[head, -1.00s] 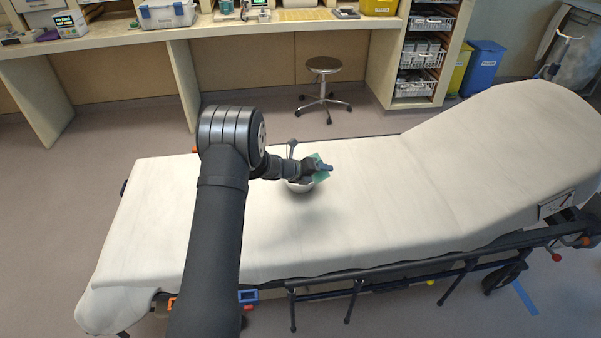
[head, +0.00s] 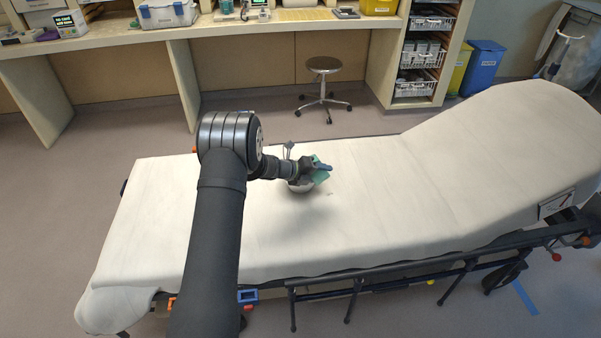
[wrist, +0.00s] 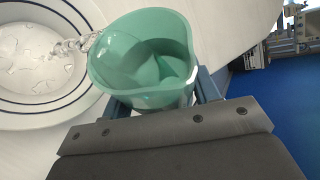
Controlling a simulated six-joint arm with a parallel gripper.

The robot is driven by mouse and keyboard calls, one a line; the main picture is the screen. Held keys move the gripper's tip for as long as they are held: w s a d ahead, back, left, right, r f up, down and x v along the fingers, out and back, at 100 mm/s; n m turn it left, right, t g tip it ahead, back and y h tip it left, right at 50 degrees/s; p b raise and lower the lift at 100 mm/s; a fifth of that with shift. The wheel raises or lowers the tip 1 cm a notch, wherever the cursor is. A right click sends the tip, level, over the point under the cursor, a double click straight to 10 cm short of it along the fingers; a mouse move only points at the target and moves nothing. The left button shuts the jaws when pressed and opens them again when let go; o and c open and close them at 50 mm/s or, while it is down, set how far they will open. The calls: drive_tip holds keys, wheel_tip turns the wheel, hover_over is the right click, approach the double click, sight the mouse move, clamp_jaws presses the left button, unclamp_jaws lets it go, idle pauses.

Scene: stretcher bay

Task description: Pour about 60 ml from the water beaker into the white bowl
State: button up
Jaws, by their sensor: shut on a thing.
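The water beaker (wrist: 150,55) is green with a spout and is tilted toward the white bowl (wrist: 25,108) in the wrist view. A clear stream runs from its lip into the bowl, which has a dark blue ring and holds some clear liquid. My gripper (wrist: 160,103) is shut on the beaker. In the head view my gripper (head: 314,168) holds the beaker (head: 321,175) above and at the right side of the bowl (head: 298,187). The bowl stands on the stretcher and is partly hidden by my arm.
The white-sheeted stretcher (head: 390,200) is clear around the bowl, apart from a small mark or drops to its right. Its raised backrest (head: 520,130) is at the right. A counter (head: 240,27) with equipment and a stool (head: 323,80) stand behind.

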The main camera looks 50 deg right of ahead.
drive_tip(key=shift+f+n+g, duration=0.15)
drive_tip(key=shift+n+g, duration=0.15)
drive_tip(key=shift+g, duration=0.1)
idle(0.8)
drive_tip(key=shift+w+d+r+n, duration=0.15)
drive_tip(key=shift+w+r+n, duration=0.2)
drive_tip(key=shift+w, duration=0.2)
idle(0.6)
drive_tip(key=shift+s+f, duration=0.15)
drive_tip(key=shift+s, duration=0.25)
drive_tip(key=shift+s+m+t, duration=0.25)
drive_tip(key=shift+m+t, duration=0.15)
drive_tip(key=shift+m, duration=0.25)
drive_tip(key=shift+w+r+m+t, duration=0.1)
drive_tip(key=shift+r+m+t, duration=0.1)
drive_tip(key=shift+m+t, duration=0.3)
drive_tip(key=shift+w+r+m+t, duration=0.1)
drive_tip(key=shift+r+m+t, duration=0.3)
drive_tip(key=shift+m+t, duration=0.35)
drive_tip(key=shift+f+t+h, duration=0.25)
drive_tip(key=shift+h, duration=0.05)
drive_tip(key=shift+f+m, duration=0.15)
drive_tip(key=shift+m, duration=0.2)
